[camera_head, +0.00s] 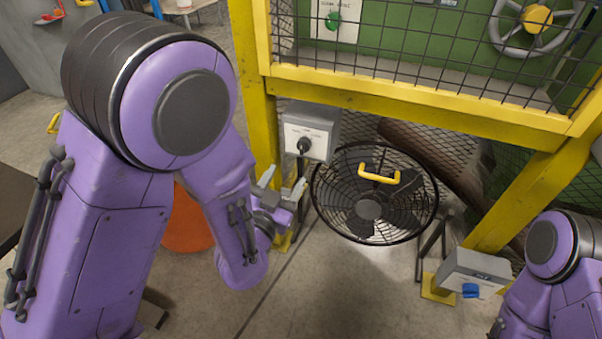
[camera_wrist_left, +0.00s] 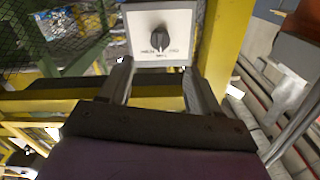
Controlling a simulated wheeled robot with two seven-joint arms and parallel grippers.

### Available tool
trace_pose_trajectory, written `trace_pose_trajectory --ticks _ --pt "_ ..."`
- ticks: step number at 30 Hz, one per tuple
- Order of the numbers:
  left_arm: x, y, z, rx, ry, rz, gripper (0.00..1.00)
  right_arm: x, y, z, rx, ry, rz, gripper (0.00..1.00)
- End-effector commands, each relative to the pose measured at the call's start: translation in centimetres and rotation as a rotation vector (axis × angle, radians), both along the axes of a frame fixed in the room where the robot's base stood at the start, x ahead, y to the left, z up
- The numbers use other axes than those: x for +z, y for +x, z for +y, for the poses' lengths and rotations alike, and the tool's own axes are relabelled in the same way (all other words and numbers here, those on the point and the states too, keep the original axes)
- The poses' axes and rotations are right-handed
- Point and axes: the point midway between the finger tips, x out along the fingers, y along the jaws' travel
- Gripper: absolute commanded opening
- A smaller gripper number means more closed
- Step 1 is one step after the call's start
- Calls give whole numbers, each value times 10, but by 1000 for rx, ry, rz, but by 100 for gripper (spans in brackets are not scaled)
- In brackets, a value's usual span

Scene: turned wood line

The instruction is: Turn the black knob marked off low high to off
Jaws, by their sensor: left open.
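The black knob (camera_head: 304,145) sits on the pale front plate of a grey box (camera_head: 312,122) fixed to the yellow frame. In the left wrist view the knob (camera_wrist_left: 160,37) is upright in outline, with small lettering around it that I cannot read surely. I cannot tell which mark it points to. My left gripper (camera_head: 282,183) is open and empty, below and slightly left of the knob in the head view. In the wrist view its two fingers (camera_wrist_left: 156,70) are spread, with the knob between and beyond their tips, apart from them. My right gripper is out of view.
A round black fan (camera_head: 368,205) with a yellow handle stands right of the box. A second grey box (camera_head: 475,266) with a blue knob (camera_head: 470,290) is lower right. Yellow posts (camera_head: 250,60) and mesh border the machine. An orange object (camera_head: 187,222) is behind my left arm.

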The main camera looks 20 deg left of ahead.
Motion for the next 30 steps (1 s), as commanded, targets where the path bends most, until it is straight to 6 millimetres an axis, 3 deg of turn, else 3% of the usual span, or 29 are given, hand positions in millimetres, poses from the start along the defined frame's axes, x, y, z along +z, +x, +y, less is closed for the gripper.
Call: trace_pose_trajectory --ticks 5,15,26,30 --pt "-3 27 -1 2 -4 -15 63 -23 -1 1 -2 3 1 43" --pt "1 95 -4 0 -1 -6 63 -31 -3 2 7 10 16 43" --pt "2 105 -4 -1 0 -4 63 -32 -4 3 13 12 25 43" --pt "2 104 -4 -1 0 -4 20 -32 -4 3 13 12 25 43"
